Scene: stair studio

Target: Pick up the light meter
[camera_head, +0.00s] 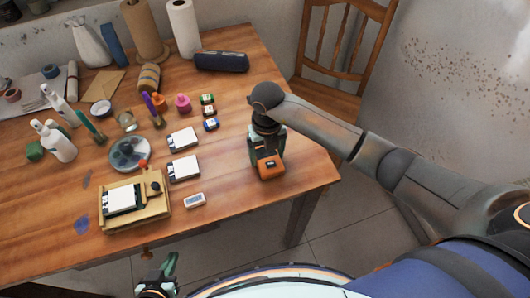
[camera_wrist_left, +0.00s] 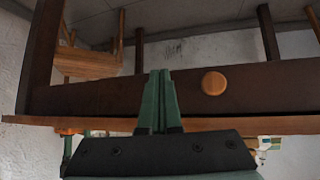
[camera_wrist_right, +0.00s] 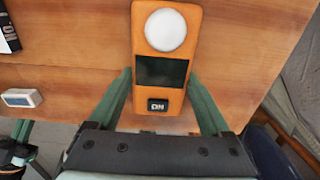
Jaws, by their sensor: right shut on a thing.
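The light meter (camera_head: 270,171) is an orange handheld device near the table's right front corner. The right wrist view shows its white dome, dark screen and small button (camera_wrist_right: 165,72). My right gripper (camera_head: 266,148) comes down over it. Its green fingers (camera_wrist_right: 165,98) are on both sides of the meter's body and shut on it. I cannot tell whether the meter touches the table. My left gripper (camera_head: 168,264) is below the table's front edge, away from the meter. Its fingers (camera_wrist_left: 159,78) are together and empty.
The wooden table (camera_head: 235,215) holds a small white device (camera_head: 195,200), white-topped boxes (camera_head: 183,139) and a wooden tray (camera_head: 162,207) left of the meter. A dark roll case (camera_head: 222,61) lies behind. A wooden chair (camera_head: 335,75) stands behind the right edge. Table around the meter is clear.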

